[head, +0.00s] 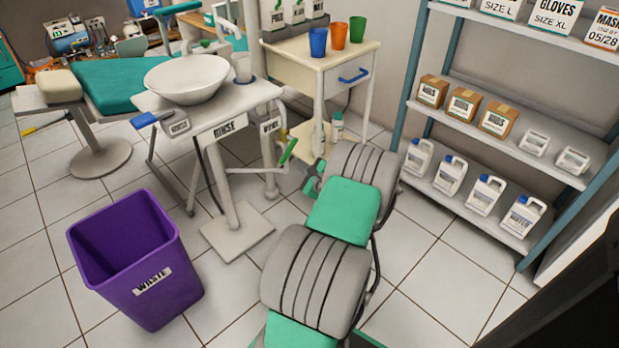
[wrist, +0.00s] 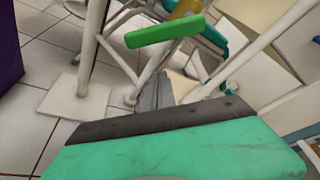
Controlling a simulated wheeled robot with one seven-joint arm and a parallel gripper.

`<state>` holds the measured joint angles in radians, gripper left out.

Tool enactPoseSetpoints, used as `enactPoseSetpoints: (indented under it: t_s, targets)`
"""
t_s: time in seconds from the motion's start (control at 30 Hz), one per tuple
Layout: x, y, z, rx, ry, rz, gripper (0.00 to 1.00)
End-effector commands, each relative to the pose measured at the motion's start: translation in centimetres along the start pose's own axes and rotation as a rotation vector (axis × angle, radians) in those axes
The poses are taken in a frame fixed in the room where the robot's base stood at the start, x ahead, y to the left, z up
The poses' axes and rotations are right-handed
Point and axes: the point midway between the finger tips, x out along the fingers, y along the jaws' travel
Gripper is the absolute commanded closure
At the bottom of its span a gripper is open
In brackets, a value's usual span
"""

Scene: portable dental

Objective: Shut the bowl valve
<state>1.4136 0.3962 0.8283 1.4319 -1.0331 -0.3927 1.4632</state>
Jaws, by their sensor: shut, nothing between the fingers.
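The white bowl (head: 188,76) sits on a white stand with a front plate (head: 228,128) lettered RINSE. A valve with a long green handle (head: 289,152) is on the stand's lower right side, below a small label (head: 270,125) that seems to read BOWL. In the head view the handle slants up to the right. It also shows in the wrist view as a green bar (wrist: 163,34) beside a yellow part (wrist: 186,9). My gripper (head: 312,182) is just right of the handle, empty. Its grey fingers (wrist: 153,92) are together and look apart from the handle.
A blue handle (head: 152,118) is at the stand's left. A purple waste bin (head: 140,262) stands left of my arm. A cart (head: 335,62) with several cups is behind, and a shelf rack (head: 505,122) is to the right. Floor shows between bin and stand.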

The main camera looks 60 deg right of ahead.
Motion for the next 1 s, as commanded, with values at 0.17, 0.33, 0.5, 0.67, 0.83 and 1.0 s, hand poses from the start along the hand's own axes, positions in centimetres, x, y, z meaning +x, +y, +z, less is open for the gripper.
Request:
enactPoseSetpoints:
  t_s: [0.17, 0.33, 0.5, 0.67, 0.83, 1.0]
  targets:
    - [-0.7, 0.0, 2.6, -0.003, 0.0, -0.001, 1.0]
    - [-1.2, 0.0, 3.7, -0.001, 0.002, 0.0, 1.0]
    - [-1.2, 0.0, 3.8, 0.0, 0.003, 0.0, 1.0]
    - [-1.2, 0.0, 3.8, 0.0, 0.003, 0.0, 1.0]
    - [-1.5, -0.4, 3.8, 0.02, 0.007, 0.002, 1.0]
    - [-1.9, -0.8, 3.6, 0.064, 0.013, 0.01, 1.0]
